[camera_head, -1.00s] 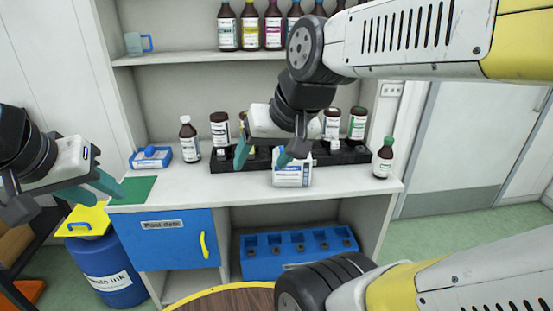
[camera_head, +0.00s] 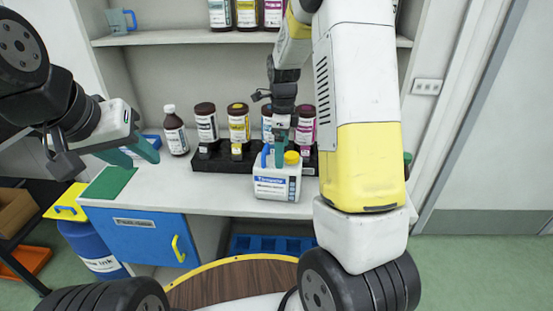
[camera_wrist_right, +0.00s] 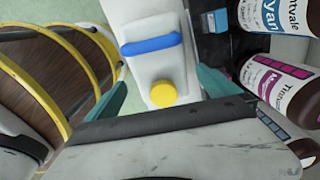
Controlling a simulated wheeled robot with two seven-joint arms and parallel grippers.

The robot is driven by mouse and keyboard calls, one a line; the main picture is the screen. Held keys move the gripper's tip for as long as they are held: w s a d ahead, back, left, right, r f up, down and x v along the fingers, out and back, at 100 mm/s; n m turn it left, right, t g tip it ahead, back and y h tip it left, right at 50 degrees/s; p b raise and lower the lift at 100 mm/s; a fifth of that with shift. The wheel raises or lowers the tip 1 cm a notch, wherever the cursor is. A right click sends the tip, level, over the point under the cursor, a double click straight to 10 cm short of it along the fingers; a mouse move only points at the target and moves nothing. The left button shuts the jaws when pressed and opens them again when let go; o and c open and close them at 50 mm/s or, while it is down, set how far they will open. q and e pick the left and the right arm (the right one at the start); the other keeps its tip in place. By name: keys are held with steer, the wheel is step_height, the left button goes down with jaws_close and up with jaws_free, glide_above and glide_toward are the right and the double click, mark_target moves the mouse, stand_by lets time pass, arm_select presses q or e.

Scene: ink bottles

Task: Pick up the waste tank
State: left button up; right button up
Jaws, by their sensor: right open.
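A white tank (camera_head: 278,186) with a blue handle, a yellow cap and a printed label stands upright on the counter, in front of a black bottle rack. My right gripper (camera_head: 281,150) is right above it, pointing down. In the right wrist view the gripper (camera_wrist_right: 160,76) is open, its teal fingers on either side of the white tank (camera_wrist_right: 150,70), with the blue handle and yellow cap between them. Whether the fingers touch it I cannot tell. My left gripper (camera_head: 142,158) is open and empty above the counter's left end, near a green mat (camera_head: 108,184).
The black rack (camera_head: 215,163) behind the tank holds several dark bottles. Another bottle (camera_head: 175,132) stands left of it. A blue barrel (camera_head: 92,246) labelled as ink stands at lower left. A round wooden surface with a yellow rim (camera_head: 230,282) is in front.

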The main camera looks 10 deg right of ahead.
mark_target(270, 183)
steer(key=shift+f, duration=0.5)
step_height(270, 183, down, 7)
steer(key=a, duration=0.1)
steer(key=shift+w, duration=0.2)
steer(key=shift+r, duration=0.1)
steer(key=shift+c, duration=0.2)
steer(key=c, duration=1.8)
steer(key=shift+c, duration=0.4)
steer(key=shift+r, duration=0.15)
